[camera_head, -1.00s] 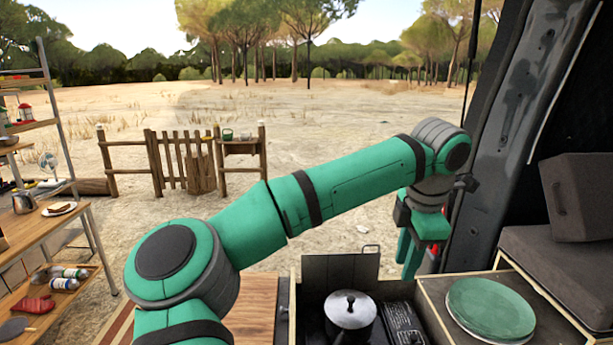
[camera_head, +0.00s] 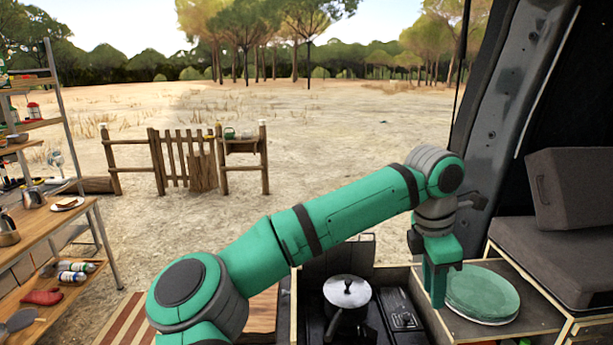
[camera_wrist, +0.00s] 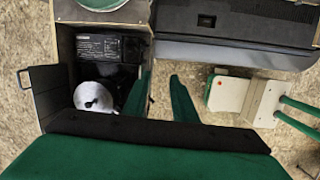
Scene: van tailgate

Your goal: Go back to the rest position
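My gripper (camera_head: 435,303) hangs fingers-down at the end of my green arm. In the body view it is in front of the left edge of the green plates (camera_head: 482,292) and right of the lidded pot (camera_head: 347,291). In the wrist view the two green fingers (camera_wrist: 160,82) stand apart with nothing between them, so it is open and empty. The pot's lid (camera_wrist: 93,97) shows left of the fingers there, beside the black stove (camera_wrist: 103,46). The plate's edge (camera_wrist: 100,4) is cut off at the top.
The stove box has a raised dark panel (camera_head: 340,257) at its back. A grey cushioned bench (camera_head: 550,258) and the van frame (camera_head: 497,120) stand at right. A wooden shelf table (camera_head: 50,228) stands at left. Open sandy ground (camera_head: 330,150) lies beyond, with a wooden fence (camera_head: 185,160).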

